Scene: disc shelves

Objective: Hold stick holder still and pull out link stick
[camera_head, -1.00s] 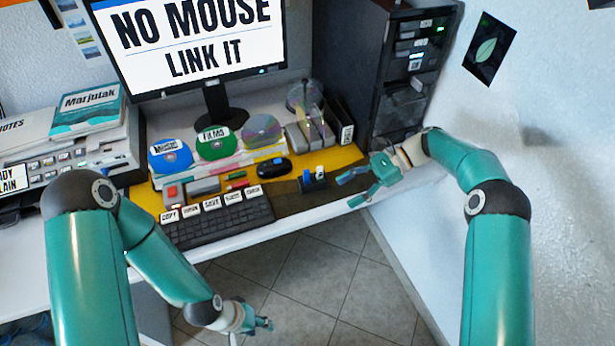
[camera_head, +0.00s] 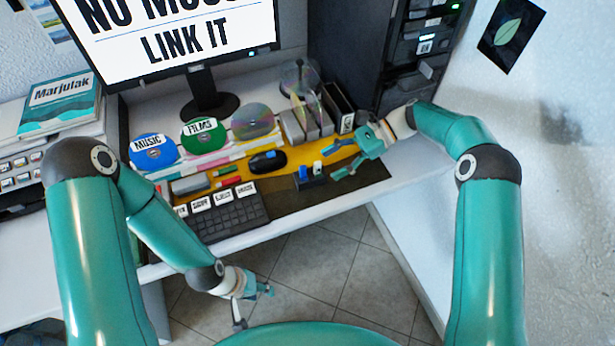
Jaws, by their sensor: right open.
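The stick holder (camera_head: 312,181) is a small dark block on the brown front part of the desk mat. A blue stick (camera_head: 318,169) stands in it on the right, and a stick with a pale and blue end (camera_head: 303,172) stands on the left. I cannot tell which one is the link stick. My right gripper (camera_head: 330,163) is open just right of the holder, its two fingers apart and pointing left towards it; I see no contact. My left gripper (camera_head: 255,305) hangs low in front of the desk edge, fingers spread and empty.
A black mouse (camera_head: 267,162) and a keyboard (camera_head: 232,215) lie left of the holder. Discs, including a green one (camera_head: 205,135), and grey shelves (camera_head: 305,125) stand behind. A dark computer tower (camera_head: 415,50) is at the back right.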

